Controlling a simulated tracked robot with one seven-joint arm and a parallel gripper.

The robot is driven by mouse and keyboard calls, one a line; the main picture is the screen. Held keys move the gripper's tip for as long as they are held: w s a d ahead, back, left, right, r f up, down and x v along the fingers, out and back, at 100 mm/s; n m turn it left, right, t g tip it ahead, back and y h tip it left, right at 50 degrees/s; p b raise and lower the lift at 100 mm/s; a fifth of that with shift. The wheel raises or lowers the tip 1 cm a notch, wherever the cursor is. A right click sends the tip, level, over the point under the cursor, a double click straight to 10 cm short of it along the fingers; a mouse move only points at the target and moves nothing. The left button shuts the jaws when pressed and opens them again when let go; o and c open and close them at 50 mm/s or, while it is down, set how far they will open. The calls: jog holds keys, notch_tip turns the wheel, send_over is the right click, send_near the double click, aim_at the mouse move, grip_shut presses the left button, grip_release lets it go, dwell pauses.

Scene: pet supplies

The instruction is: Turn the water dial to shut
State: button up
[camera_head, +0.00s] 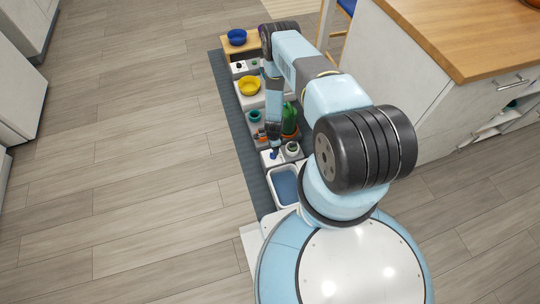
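A small blue knob (274,154) sits on a white block near the front of the dark mat, just behind a white basin (272,187) with blue inside. It looks like the water dial, but its setting is too small to read. My gripper (275,143) points down right by the knob, on its far side in the picture. I cannot tell whether it touches the knob or whether its fingers are apart. My forearm hides part of the mat behind it.
A dark mat (227,88) holds a yellow bowl (249,86), a teal bowl (255,116), a green item (290,117) and a white panel with small knobs (239,67). A blue bowl (237,37) stands on a wooden stand behind. A wooden-topped counter (460,40) is right. Open floor lies left.

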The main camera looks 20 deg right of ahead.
jog(key=shift+f, duration=3.65)
